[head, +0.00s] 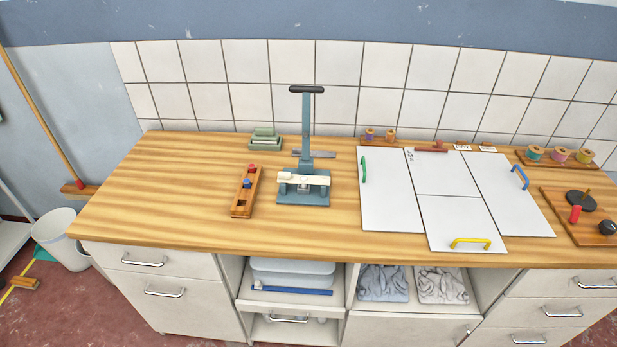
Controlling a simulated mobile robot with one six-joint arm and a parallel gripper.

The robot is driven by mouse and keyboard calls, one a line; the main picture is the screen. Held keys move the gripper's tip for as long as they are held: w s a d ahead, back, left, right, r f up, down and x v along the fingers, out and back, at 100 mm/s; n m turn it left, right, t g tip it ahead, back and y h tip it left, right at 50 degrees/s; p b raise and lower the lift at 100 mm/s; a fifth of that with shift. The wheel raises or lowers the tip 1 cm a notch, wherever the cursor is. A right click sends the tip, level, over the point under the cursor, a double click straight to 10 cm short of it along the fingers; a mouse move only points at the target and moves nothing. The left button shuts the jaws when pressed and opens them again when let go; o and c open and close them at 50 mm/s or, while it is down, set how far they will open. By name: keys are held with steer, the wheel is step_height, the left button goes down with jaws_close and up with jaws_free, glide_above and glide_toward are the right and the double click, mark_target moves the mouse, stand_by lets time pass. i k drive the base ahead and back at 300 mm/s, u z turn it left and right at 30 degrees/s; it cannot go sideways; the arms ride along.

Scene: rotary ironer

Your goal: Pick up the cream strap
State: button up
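A cream strap-like piece (307,180) lies across the front of the blue-grey press (303,198) in the middle of the worktop. It is long and narrow, runs left to right, and has a thicker block at its left end. It is the only cream strap-like thing I can make out. The press has a tall upright lever with a dark crossbar handle behind the strap. My gripper is not in view.
A wooden block with red and blue knobs (246,191) stands just left of the press. White panels with green, blue and yellow handles (391,200) lie to the right. Green stacked pads (264,141) sit behind. The worktop's left part (170,190) is clear.

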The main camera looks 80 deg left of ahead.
mark_target(287, 177)
steer(key=u, duration=0.1)
steer(key=i, duration=0.3)
steer(key=u, duration=0.3)
steer(key=k, duration=0.25)
steer(key=u, duration=3)
steer(key=k, duration=0.2)
steer(key=u, duration=1.3)
